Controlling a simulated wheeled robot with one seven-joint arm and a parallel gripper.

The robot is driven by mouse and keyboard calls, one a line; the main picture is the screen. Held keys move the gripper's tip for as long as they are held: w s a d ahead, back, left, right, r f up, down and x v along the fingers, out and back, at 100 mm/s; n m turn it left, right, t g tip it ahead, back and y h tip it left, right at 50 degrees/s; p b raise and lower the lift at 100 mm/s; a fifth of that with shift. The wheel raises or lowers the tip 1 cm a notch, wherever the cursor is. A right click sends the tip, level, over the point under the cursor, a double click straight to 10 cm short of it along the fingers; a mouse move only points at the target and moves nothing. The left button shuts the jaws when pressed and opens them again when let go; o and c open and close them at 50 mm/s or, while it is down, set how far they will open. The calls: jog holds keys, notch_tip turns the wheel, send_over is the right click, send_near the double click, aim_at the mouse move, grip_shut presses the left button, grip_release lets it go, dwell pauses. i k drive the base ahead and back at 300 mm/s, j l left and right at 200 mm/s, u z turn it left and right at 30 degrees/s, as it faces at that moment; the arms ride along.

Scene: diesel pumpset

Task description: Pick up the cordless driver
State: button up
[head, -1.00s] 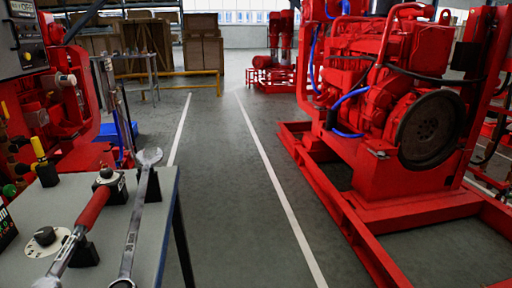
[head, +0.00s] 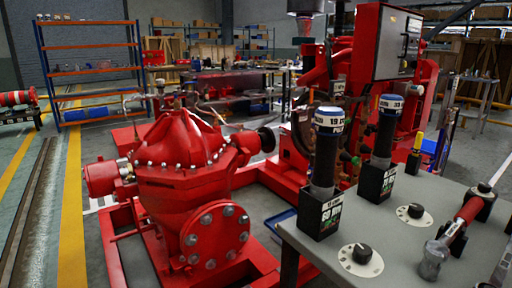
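A grey tool table (head: 335,240) stands at the lower right of the head view. Two upright dark cylindrical tools stand in black labelled blocks on it. I cannot tell for sure whether either is the cordless driver. A red-handled tool (head: 468,212) lies at the table's right side. My gripper is not in view.
A large red pump (head: 185,170) on a red frame stands left of the table. A red engine unit with a grey control box (head: 398,42) stands behind the table. Two round dials (head: 360,258) sit on the tabletop. Shelving (head: 92,70) is at the back left, with open floor in front.

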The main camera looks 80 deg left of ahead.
aim_at(389, 107)
jog(key=u, duration=2)
jog(key=j+z, duration=0.35)
